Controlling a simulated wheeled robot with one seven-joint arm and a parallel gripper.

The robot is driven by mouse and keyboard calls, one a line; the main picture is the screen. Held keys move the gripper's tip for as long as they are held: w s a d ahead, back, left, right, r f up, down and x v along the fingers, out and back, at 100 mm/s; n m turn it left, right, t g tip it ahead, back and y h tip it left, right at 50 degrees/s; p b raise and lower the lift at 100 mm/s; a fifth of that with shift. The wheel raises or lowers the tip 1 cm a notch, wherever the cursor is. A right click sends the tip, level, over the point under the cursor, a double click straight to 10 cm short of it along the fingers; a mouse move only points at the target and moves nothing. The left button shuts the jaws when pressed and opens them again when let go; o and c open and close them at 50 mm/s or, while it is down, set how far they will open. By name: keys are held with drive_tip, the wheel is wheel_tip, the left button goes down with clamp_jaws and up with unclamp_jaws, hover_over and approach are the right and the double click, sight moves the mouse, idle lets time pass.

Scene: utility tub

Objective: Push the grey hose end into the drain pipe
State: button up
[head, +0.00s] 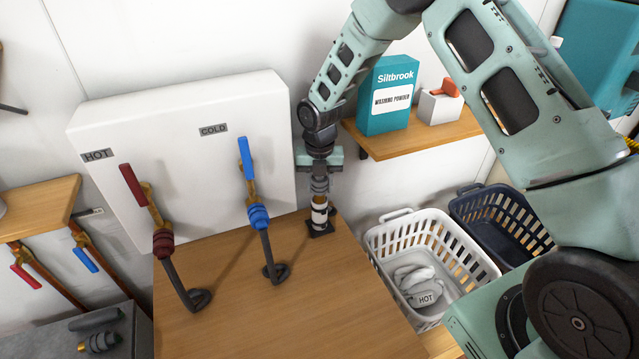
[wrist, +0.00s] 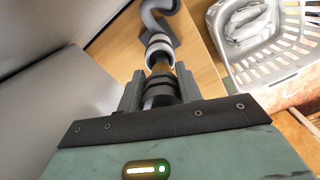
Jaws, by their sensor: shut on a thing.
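My gripper (head: 320,162) points down at the back right corner of the wooden top. In the wrist view, its two fingers (wrist: 160,88) are shut on the dark grey ribbed hose end (wrist: 161,84). The hose end (head: 319,185) has a tan tip that points at the drain pipe. The drain pipe (head: 319,217) is a short upright pipe with a white collar on a dark base. In the wrist view, the tan tip meets the white rim of the pipe (wrist: 158,47). I cannot tell how far inside it is.
A white panel (head: 100,130) with a red HOT tap (head: 132,185) and blue COLD tap (head: 246,158) stands left, each with a grey hose. A shelf (head: 430,137) holds a washing powder box (head: 385,95). A white basket (head: 440,235) stands right. The wooden top's front is clear.

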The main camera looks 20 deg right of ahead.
drive_tip(key=shift+w+d, duration=0.2)
drive_tip(key=shift+w, duration=0.3)
